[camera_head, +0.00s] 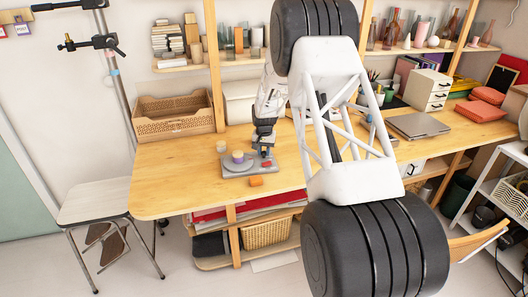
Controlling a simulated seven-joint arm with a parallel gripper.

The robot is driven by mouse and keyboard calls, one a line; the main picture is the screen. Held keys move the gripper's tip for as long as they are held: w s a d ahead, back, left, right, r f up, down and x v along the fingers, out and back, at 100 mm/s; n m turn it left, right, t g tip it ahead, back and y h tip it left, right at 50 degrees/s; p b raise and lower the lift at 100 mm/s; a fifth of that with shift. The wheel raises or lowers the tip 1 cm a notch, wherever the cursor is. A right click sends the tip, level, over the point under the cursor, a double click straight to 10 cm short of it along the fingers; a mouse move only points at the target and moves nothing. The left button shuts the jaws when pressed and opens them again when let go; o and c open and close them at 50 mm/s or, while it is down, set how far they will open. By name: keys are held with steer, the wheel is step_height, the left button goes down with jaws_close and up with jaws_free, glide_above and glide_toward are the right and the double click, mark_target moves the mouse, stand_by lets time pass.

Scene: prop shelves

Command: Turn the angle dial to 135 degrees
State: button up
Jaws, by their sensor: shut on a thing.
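The angle dial device is a flat grey plate (232,170) on the wooden table, left of my arm. A round grey piece on it carries a small purple and yellow cylinder (238,157). A small red part (266,164) shows at the plate's right end. My gripper (263,153) points down over the right part of the device and is shut on part of it, which I take to be the angle dial. The fingers hide the exact contact. The dial's markings and its angle are too small to read.
An orange block (256,181) lies just in front of the plate, and a small pale jar (221,146) stands behind it. A woven basket (172,116) and a white box (240,101) stand further back. The table's front left is clear. A laptop (417,125) lies at right.

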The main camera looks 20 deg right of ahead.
mark_target(264, 152)
steer(key=m, duration=0.4)
steer(key=shift+m, duration=0.3)
steer(key=m, duration=0.4)
steer(key=shift+m, duration=0.4)
steer(key=o, duration=0.9)
steer(key=shift+o, duration=0.2)
steer(key=shift+r, duration=0.1)
step_height(264, 152, up, 7)
steer(key=shift+r, duration=0.35)
